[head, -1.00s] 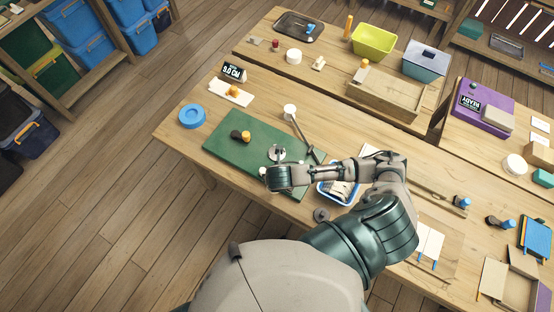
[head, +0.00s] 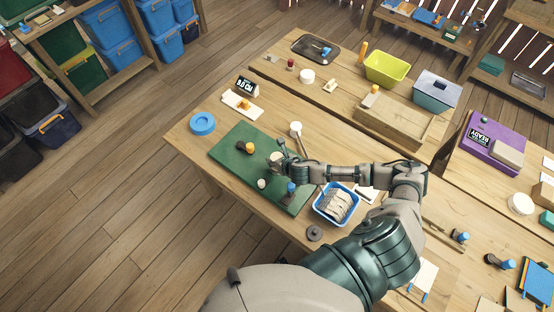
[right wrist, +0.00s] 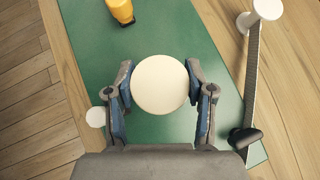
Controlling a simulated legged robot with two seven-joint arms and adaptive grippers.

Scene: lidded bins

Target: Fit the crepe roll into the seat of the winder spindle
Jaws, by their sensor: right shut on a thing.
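A round cream roll (right wrist: 161,85), which looks like the crepe roll, sits between the two fingers of my right gripper (right wrist: 161,95) in the right wrist view. The gripper is shut on its sides over the green mat (right wrist: 180,30). In the head view the right gripper (head: 281,160) is above the middle of the mat, with the pale roll (head: 274,158) at its fingertips. The roll hides what lies under it, and I cannot clearly make out the spindle seat. My left gripper is not in view.
An orange-topped piece (head: 248,148) and a small white disc (head: 262,183) are on the mat. A white-ended bar (head: 295,128) stands beside it. A blue tray (head: 319,203) and grey disc (head: 314,233) are near the front edge.

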